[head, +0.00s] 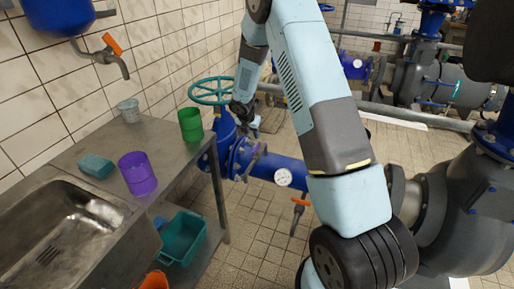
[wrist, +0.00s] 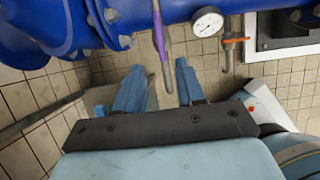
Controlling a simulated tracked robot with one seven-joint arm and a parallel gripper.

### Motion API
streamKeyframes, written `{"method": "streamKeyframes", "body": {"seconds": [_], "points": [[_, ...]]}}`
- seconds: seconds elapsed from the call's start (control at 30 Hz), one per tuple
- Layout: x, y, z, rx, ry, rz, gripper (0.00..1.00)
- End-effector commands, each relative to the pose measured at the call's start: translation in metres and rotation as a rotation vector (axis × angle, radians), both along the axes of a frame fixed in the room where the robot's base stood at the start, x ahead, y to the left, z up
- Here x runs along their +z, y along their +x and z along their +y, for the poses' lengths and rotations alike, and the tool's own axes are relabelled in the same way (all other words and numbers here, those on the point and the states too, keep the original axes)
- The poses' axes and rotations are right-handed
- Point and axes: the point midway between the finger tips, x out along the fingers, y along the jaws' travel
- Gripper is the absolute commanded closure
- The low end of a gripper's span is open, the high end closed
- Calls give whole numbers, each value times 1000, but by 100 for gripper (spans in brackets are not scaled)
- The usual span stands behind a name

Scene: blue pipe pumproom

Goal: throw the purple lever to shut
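The purple lever (wrist: 162,42) hangs from the blue pipe at the top middle of the wrist view. It points down the picture, and its lower end shows between my two fingers. In the head view the lever (head: 254,161) is small and sits on the blue pipe below my gripper. My gripper (wrist: 158,88) is open, one blue finger on each side of the lever in the picture. I cannot tell whether either finger touches it.
A round gauge (wrist: 208,22) and an orange-handled valve (wrist: 229,52) sit right of the lever. The blue pipe (head: 262,169) runs beside a metal bench (head: 75,150) with a purple cup (head: 138,175) and a green cup (head: 190,124). A teal handwheel (head: 212,90) stands close to my gripper.

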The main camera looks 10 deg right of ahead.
Motion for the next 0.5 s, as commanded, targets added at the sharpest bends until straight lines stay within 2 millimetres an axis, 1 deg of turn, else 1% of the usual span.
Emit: {"method": "streamKeyframes", "body": {"seconds": [0.5], "points": [[-77, 25, -18, -1, 0, 1, 62]]}}
